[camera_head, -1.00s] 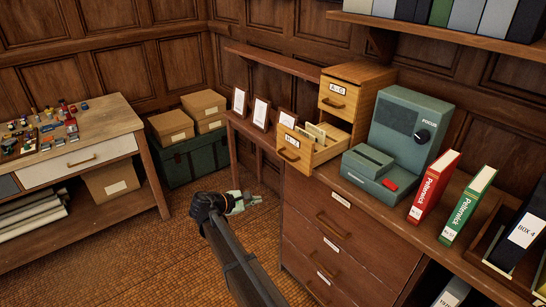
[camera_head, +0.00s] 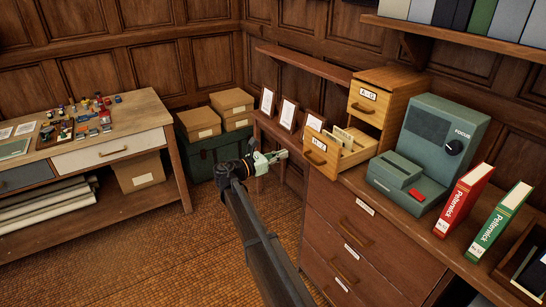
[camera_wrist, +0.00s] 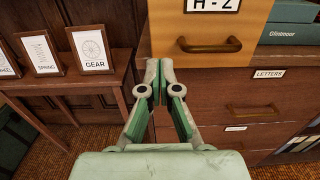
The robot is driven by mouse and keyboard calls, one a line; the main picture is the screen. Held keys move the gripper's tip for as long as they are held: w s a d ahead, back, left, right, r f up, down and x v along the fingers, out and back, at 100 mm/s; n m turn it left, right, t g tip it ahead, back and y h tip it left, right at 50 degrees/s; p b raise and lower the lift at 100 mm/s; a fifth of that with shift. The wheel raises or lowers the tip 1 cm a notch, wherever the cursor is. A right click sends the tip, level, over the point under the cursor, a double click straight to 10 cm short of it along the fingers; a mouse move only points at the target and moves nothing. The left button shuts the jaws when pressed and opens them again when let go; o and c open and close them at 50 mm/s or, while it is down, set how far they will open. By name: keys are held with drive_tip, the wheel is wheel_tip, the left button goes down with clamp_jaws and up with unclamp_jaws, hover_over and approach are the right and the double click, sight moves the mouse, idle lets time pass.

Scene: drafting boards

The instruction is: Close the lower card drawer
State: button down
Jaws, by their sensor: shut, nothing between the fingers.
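The lower card drawer (camera_head: 322,153), labelled H-Z, is pulled out from the small wooden card cabinet (camera_head: 395,82), with cards standing in it. Its front and brass handle also fill the top of the wrist view (camera_wrist: 212,30). The upper drawer, A-G (camera_head: 367,98), is shut. My gripper (camera_head: 285,154) is shut and empty, to the left of the lower drawer's front in the head view. In the wrist view the closed fingertips (camera_wrist: 160,65) appear just below and left of the drawer front. I cannot tell whether they touch anything.
A grey-green machine (camera_head: 428,155) stands right of the card cabinet, with red and green binders (camera_head: 463,200) beyond it. Framed cards (camera_head: 288,114) stand on a low side table to the left. The larger chest (camera_head: 360,235) lies below the drawer. Open floor is at left.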

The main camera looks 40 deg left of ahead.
sight(305, 146)
drive_tip(key=p+x, duration=0.1)
drive_tip(key=x, duration=0.7)
drive_tip(key=shift+w, duration=0.1)
drive_tip(key=shift+w, duration=0.15)
